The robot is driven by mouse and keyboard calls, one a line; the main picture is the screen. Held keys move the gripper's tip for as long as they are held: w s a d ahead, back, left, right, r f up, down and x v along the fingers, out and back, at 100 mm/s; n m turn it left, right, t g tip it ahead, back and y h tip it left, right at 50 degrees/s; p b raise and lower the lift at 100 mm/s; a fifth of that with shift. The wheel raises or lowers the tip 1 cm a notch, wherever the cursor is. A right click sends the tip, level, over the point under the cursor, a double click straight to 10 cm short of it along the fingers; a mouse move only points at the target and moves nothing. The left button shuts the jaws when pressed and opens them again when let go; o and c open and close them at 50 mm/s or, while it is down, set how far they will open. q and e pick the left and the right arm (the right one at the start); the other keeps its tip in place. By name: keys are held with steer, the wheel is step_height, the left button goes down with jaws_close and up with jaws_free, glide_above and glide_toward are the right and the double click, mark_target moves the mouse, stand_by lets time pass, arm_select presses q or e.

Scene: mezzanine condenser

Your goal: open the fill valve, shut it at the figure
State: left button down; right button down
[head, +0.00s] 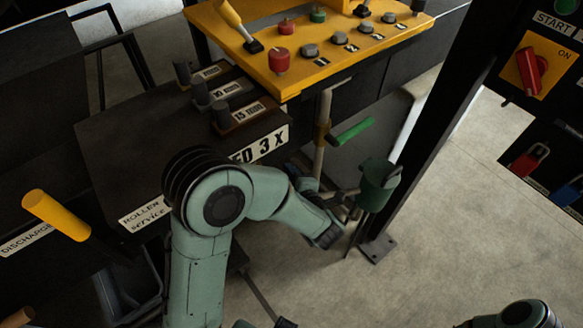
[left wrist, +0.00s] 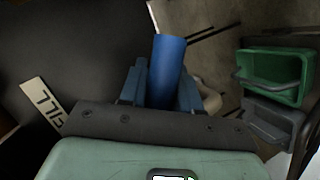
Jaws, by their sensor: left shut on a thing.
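In the left wrist view a blue handle (left wrist: 168,65) stands between the two fingers of my left gripper (left wrist: 160,88), which is shut on it. An upside-down label that seems to read FILL (left wrist: 43,105) lies to the left of it. In the head view my left gripper (head: 328,222) is low, beyond the dark cabinet's right side and below the pipe with a green lever (head: 354,131). The blue handle is hidden there by my arm and gripper. I cannot tell how far the valve is turned. My right gripper is not in view.
A yellow panel (head: 290,75) with several knobs and a dark cabinet (head: 120,150) stand behind my arm. A green container (head: 378,184) hangs close right of my gripper, beside a dark post (head: 432,105). A yellow handle (head: 55,214) sticks up at left. Open floor (head: 450,220) lies right.

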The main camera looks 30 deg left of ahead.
arm_select(q)
steer(key=shift+s+a+f+m+g+p, duration=0.2)
steer(key=shift+s+f+m+g+p, duration=0.2)
steer(key=shift+f+m+g, duration=0.25)
steer(key=shift+s, duration=0.1)
steer(key=c, duration=0.9)
jaws_free()
steer(key=v, duration=1.3)
steer(key=shift+s+d+f+b, duration=0.15)
steer(key=shift+s+d+b, duration=0.1)
steer(key=shift+b, duration=0.15)
